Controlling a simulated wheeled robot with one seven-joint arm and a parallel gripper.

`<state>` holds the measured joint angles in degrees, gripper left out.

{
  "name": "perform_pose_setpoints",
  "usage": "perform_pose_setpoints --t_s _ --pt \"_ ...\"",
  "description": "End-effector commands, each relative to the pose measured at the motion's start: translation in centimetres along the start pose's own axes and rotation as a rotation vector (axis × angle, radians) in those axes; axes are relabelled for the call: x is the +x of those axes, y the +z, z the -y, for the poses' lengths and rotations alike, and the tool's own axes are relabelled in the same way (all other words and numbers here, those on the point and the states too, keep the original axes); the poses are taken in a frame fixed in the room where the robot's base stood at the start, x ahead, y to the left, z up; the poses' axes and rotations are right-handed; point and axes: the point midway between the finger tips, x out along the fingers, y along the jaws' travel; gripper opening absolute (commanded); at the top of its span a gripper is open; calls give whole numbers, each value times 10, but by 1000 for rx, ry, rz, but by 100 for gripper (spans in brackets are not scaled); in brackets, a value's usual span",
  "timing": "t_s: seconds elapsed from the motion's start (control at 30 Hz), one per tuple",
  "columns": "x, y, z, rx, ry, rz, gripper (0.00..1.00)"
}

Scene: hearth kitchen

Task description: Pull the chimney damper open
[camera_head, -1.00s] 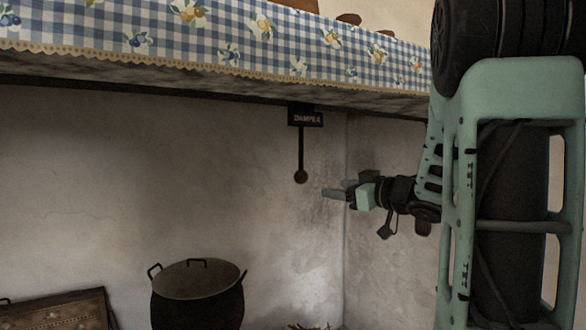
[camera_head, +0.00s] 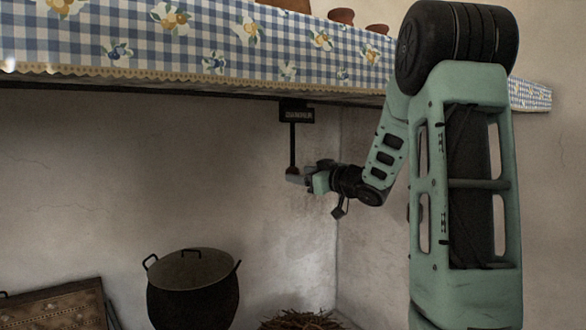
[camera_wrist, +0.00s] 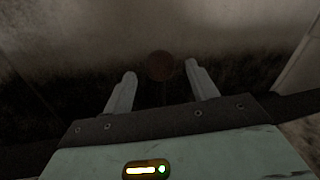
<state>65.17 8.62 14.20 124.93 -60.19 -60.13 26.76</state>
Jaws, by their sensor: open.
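The chimney damper is a dark rod (camera_head: 293,142) hanging from a black plate (camera_head: 297,115) lettered DAMPER, under the mantel edge. In the wrist view its round brown knob (camera_wrist: 160,66) shows midway between the fingers, about level with their tips. My gripper (camera_head: 292,178) is at the rod's lower end in the head view, reaching in from the right, and it hides most of the knob there. In the wrist view my gripper (camera_wrist: 160,80) is open, with a gap on both sides of the knob.
The mantel shelf with a blue checked cloth (camera_head: 215,60) runs above my gripper. A dark lidded pot (camera_head: 192,290) stands below left, beside a wooden box (camera_head: 55,308). A heap of twigs (camera_head: 300,320) lies at the bottom. The wall around the damper is bare.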

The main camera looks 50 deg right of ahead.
Motion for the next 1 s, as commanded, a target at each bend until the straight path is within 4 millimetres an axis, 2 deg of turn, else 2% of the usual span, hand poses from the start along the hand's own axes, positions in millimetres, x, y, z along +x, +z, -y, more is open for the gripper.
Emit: perform_pose_setpoints --t_s 0.1,0.23,0.63,0.67,0.83,0.87,1.0 --pt "20 -2 0 3 -3 0 58" --pt "33 -1 0 2 -1 0 58" --pt "40 0 0 -1 0 0 58" --pt "40 0 0 -1 0 0 52" --pt "40 0 0 -1 0 0 5" --pt "40 0 0 -1 0 0 0" --pt "40 6 2 0 -1 0 0"
